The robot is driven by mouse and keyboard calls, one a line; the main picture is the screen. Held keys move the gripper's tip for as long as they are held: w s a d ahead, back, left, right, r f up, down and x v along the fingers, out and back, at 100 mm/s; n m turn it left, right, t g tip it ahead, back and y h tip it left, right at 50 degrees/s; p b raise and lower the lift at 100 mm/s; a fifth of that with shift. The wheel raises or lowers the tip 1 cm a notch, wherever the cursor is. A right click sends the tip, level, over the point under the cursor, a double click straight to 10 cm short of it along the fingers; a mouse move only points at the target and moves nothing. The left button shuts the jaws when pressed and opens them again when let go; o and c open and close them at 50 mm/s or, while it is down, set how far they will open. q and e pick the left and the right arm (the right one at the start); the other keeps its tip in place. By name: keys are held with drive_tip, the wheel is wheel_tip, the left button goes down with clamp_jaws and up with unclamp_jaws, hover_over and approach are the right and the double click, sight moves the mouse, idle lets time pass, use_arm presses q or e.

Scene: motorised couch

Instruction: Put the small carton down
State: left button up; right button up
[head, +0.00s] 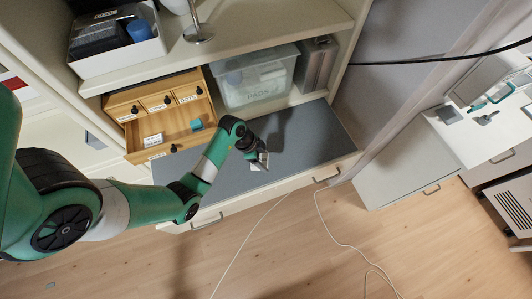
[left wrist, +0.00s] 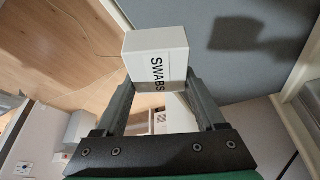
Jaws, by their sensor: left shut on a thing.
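My left gripper (head: 260,157) is over the grey counter top (head: 310,140), near its front edge. In the left wrist view the gripper (left wrist: 158,84) is shut on a small white carton (left wrist: 155,50) marked SWABS, with a finger on each side. The carton's shadow lies on the grey surface (left wrist: 240,65) apart from it, so it appears held above that surface. In the head view the carton is mostly hidden by the gripper. My right gripper is in neither view.
Behind left, a wooden drawer unit (head: 158,98) has an open drawer holding a white box (head: 153,139) and a teal item (head: 196,125). A clear PADS bin (head: 256,80) and a grey case (head: 318,62) stand behind. The counter's right part is clear.

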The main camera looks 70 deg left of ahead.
use_arm(q)
drive_tip(key=b, duration=0.6)
hover_over(275, 156)
drive_tip(key=s, duration=0.2)
wheel_tip(275, 156, down, 7)
drive_tip(key=shift+w+f, duration=0.1)
drive_tip(key=shift+f, duration=0.1)
drive_tip(key=shift+w+a, duration=0.15)
drive_tip(key=shift+a, duration=0.05)
wheel_tip(275, 156, down, 4)
drive_tip(key=shift+w+a+r+b, duration=0.1)
drive_tip(key=shift+a+r+b, duration=0.05)
drive_tip(key=shift+b, duration=0.95)
